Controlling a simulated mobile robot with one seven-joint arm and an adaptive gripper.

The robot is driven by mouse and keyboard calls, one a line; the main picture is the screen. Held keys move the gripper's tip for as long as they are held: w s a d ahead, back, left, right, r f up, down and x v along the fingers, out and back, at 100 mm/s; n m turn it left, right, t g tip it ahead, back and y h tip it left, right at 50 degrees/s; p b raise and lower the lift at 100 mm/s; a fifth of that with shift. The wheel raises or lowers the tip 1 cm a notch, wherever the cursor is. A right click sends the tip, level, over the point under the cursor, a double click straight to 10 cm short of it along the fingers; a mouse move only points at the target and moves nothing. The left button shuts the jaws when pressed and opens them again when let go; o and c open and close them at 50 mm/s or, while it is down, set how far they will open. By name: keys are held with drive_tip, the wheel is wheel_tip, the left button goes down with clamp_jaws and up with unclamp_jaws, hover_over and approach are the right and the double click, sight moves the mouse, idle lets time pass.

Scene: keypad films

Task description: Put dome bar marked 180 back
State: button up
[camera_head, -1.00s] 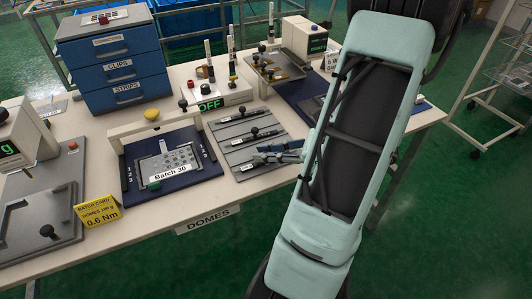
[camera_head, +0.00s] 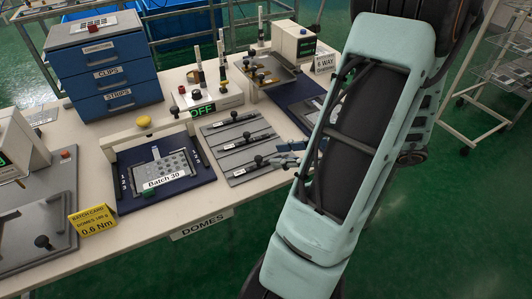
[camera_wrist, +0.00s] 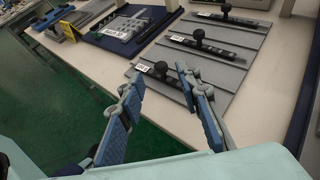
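A grey slotted rack (camera_head: 216,136) on the bench holds three dark bars with black knobs and white labels: the back bar (camera_head: 232,120), the middle bar (camera_head: 245,139) and the front bar (camera_head: 243,170). My gripper (camera_head: 276,158) is open at the right end of the front bar. In the wrist view its two blue-padded fingers (camera_wrist: 160,75) stand apart, and the front bar's knob (camera_wrist: 160,68) shows beyond and between the tips. Nothing is visibly held.
A blue fixture mat (camera_head: 127,196) with a Batch 30 plate (camera_head: 170,166) is left of the rack. A yellow batch card (camera_head: 92,220) reads DOMES 180 g, 0.6 Nm. Behind stand a box reading OFF (camera_head: 203,108) and blue drawers (camera_head: 110,75).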

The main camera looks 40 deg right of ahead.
drive_tip(key=shift+v, duration=2.2)
